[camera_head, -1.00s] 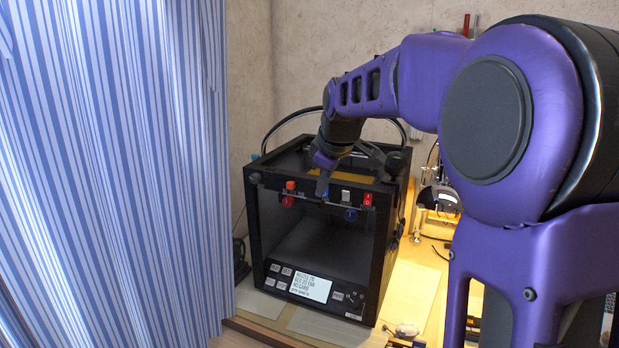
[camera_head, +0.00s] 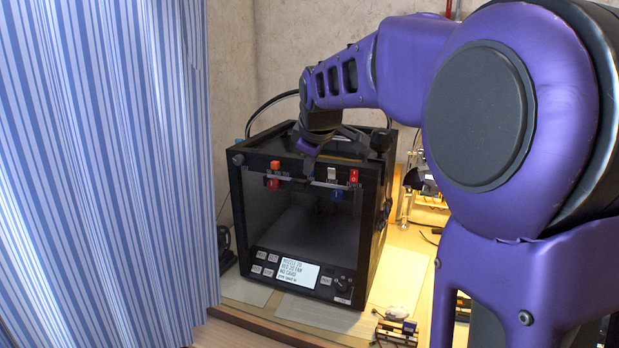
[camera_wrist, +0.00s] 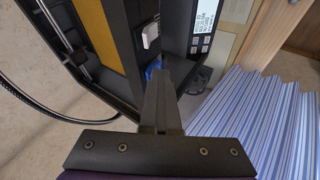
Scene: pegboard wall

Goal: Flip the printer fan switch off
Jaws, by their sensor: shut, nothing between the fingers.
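The black box-shaped printer (camera_head: 305,225) stands on the bench with a row of controls along its top front bar. My gripper (camera_head: 308,171) is shut and empty at the bar, between the red knob and the white switch. In the wrist view its fingertips (camera_wrist: 160,78) are beside a blue part (camera_wrist: 153,70); contact is unclear.
A blue-striped curtain (camera_head: 110,150) hangs at the left, close to the printer. A lit display (camera_head: 297,271) is on the lower front. Small items (camera_head: 397,328) lie on the bench at the right. Dark cables (camera_head: 270,105) arch behind the printer.

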